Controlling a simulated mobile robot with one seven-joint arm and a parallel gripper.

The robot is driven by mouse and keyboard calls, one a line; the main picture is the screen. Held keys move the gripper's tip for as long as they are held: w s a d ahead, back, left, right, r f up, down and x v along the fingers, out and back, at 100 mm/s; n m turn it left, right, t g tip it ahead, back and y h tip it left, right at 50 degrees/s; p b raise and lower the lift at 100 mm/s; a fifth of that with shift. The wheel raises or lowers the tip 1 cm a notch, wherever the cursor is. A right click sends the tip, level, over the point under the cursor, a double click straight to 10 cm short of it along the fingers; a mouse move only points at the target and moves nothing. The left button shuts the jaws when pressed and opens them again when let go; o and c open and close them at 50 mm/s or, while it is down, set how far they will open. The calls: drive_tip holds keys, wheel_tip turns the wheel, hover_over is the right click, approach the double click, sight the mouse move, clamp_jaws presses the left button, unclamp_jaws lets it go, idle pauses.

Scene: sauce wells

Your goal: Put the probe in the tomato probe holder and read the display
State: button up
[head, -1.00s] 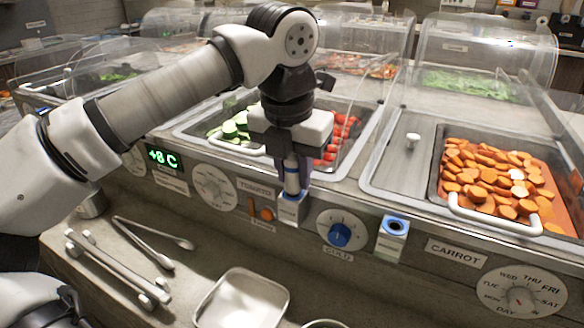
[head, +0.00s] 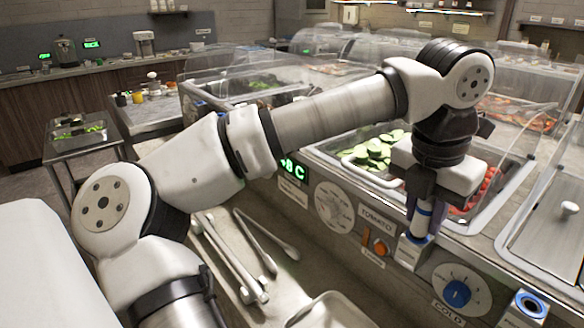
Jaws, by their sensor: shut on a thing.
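My gripper (head: 428,200) is shut on the probe, upright above the front panel. The probe (head: 422,222) shows a white body with blue bands below the jaws. Its lower end meets the top of the tomato probe holder (head: 412,252), a small pale box right of the TOMATO label (head: 377,220). The probe's tip is hidden, so I cannot tell how deep it sits. The green display (head: 293,172) left of the dial reads 8 C, with its left edge partly covered by my arm.
Cucumber slices (head: 375,152) and tomatoes (head: 488,188) lie in the well behind my gripper. A blue COLD knob (head: 457,293) and another holder with a blue ring (head: 530,305) are to the right. Tongs (head: 262,245) and a metal tray (head: 330,312) lie on the front ledge.

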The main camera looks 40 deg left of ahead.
drive_tip(key=shift+r, duration=0.1)
drive_tip(key=shift+r+p, duration=2.7)
drive_tip(key=shift+r, duration=1)
drive_tip(key=shift+s+f, duration=0.1)
